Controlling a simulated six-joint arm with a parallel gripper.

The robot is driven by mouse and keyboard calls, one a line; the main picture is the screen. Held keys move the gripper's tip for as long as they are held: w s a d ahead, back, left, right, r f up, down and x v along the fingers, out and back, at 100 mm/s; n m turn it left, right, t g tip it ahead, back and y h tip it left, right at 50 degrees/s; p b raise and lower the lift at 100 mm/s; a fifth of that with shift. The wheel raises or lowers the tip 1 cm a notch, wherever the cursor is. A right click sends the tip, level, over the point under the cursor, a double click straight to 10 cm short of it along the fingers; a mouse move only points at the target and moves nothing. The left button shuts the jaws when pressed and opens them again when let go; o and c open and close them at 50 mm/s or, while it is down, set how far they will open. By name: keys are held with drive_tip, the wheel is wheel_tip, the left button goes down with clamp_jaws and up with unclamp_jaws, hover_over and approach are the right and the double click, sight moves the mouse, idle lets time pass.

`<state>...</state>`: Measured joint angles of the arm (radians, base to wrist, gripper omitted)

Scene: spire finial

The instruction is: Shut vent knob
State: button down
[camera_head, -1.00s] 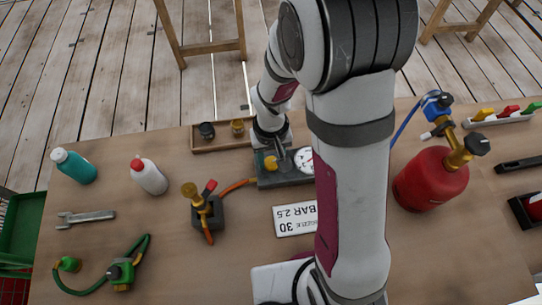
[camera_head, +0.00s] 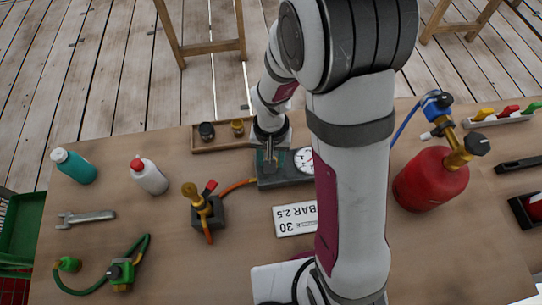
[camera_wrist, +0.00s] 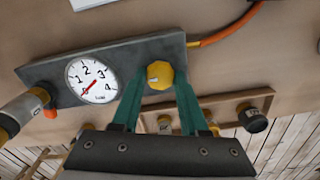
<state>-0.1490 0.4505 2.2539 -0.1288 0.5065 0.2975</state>
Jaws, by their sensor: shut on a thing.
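The yellow knob (camera_wrist: 158,74) sits on top of a dark grey block (camera_wrist: 45,75) next to a round white gauge (camera_wrist: 92,82). The gauge's red needle points to the lower left. My gripper (camera_wrist: 158,84) has its two teal fingers on either side of the knob and is shut on it. In the head view my gripper (camera_head: 270,160) reaches down onto the block (camera_head: 290,180) and hides the knob. The gauge (camera_head: 304,160) shows partly there beside my arm.
A wooden tray (camera_head: 218,146) with small fittings lies behind the block. An orange hose (camera_head: 238,185) runs from the block to a brass-topped torch stand (camera_head: 207,210). A red gas cylinder (camera_head: 432,180) stands at the right. A white sign (camera_head: 296,219) lies in front.

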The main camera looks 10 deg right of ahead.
drive_tip(key=shift+c, duration=2.2)
unclamp_jaws()
wheel_tip(320, 180, up, 16)
drive_tip(key=shift+f, duration=0.1)
drive_tip(key=s+d+m+y, duration=0.1)
drive_tip(key=s+m, duration=0.1)
drive_tip(key=s, duration=1.5)
drive_tip(key=shift+r+y, duration=0.4)
drive_tip(key=shift+r, duration=0.05)
